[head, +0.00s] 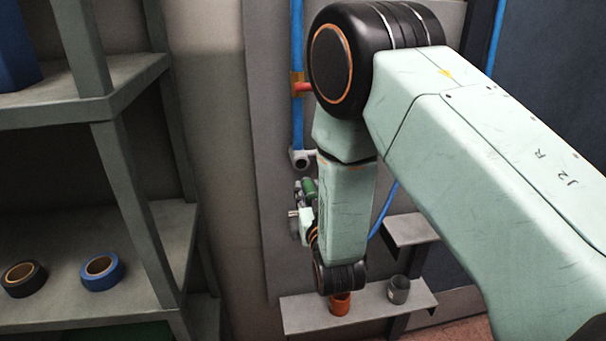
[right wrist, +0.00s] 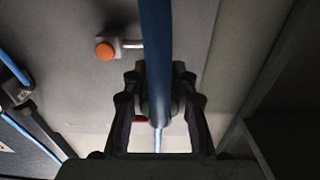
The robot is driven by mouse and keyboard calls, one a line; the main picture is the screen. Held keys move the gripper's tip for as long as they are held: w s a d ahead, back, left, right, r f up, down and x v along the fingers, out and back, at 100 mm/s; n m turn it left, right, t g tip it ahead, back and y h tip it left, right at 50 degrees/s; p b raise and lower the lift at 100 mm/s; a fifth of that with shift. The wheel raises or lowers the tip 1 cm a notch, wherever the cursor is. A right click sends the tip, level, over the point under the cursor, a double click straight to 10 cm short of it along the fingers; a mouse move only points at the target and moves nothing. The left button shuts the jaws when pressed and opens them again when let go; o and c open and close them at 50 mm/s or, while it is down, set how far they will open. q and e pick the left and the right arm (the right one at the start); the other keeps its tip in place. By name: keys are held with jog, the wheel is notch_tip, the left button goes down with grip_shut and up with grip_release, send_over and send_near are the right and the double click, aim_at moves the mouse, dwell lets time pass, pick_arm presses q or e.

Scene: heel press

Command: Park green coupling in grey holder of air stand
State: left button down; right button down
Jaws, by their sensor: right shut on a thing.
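The green coupling (head: 310,187) shows in the head view beside my right forearm, above the stand's shelf. My right gripper (head: 297,212) is shut on it, partly hidden by my arm. In the right wrist view the fingers (right wrist: 160,105) close around the coupling (right wrist: 147,108), mostly hidden behind a blue hose (right wrist: 156,50). The grey holder (head: 399,290) is an upright cup on the right part of the air stand's shelf (head: 300,314), lower and to the right of the gripper. Nothing shows in it. My left gripper is not in view.
An orange holder (head: 340,305) stands left of the grey one, just below my wrist. A blue pipe (head: 297,120) with a red handle (head: 304,87) runs down the wall panel. A rack at left holds a black tape roll (head: 22,278) and a blue roll (head: 102,272).

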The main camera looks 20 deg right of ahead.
notch_tip(320, 180, down, 23)
jog(key=b, duration=1.7)
jog(key=shift+r, duration=0.15)
dwell(0.7)
jog(key=shift+w, duration=0.15)
jog(key=shift+b+x, duration=0.7)
jog(key=shift+x, duration=1.65)
jog(key=shift+d, duration=0.1)
dwell(0.7)
jog(key=shift+x, duration=1.05)
